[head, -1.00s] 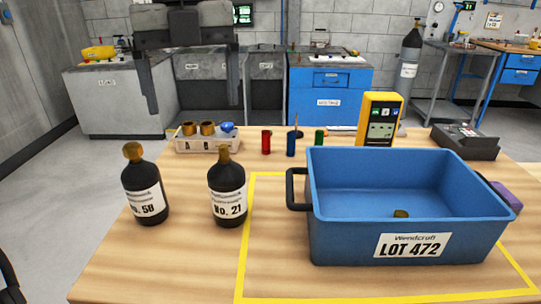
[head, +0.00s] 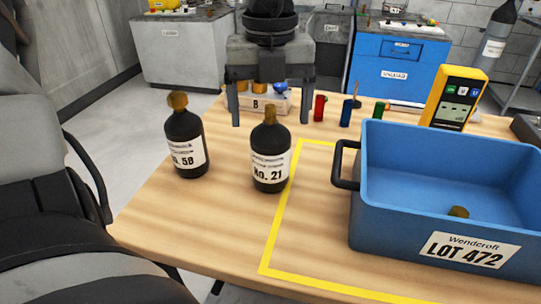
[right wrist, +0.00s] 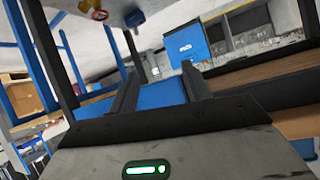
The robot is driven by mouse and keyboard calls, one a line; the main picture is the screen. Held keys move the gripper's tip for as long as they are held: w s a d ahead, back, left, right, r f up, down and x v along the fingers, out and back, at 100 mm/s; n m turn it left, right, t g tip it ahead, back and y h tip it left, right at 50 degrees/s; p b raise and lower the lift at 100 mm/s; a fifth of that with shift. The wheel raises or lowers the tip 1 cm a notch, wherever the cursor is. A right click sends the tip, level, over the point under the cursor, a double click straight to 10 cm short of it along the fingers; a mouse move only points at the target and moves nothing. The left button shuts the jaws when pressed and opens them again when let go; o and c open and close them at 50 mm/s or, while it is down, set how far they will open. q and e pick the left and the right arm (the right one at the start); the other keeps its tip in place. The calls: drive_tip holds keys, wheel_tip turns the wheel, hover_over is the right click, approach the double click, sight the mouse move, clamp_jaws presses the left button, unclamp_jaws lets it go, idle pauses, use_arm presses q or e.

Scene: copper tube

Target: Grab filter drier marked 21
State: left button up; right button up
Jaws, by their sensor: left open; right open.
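The filter drier marked No. 21 (head: 270,168) is a black bottle with a brass top and white label, upright on the wooden table left of the blue bin. A similar black bottle, whose label seems to read 5B (head: 185,150), stands to its left. My left gripper (head: 270,121) is open and empty, its fingers pointing down; in the picture they frame the brass top of No. 21, apparently above or behind it. My right gripper (right wrist: 158,68) is open and empty in the right wrist view, away from both bottles.
The blue bin (head: 405,215), labelled LOT 472, holds a brass-topped item. A yellow tape line (head: 283,225) runs between No. 21 and the bin. Behind are a parts tray (head: 257,104), red, blue and green cylinders, and a yellow meter (head: 459,95). The front-left tabletop is clear.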

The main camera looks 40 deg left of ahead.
sight(271, 148)
use_arm(q)
wheel_tip(271, 148, down, 4)
drive_tip(key=shift+f, duration=0.15)
drive_tip(key=c, duration=1.8)
drive_tip(key=shift+w, duration=0.1)
clamp_jaws()
drive_tip(key=shift+r, duration=0.2)
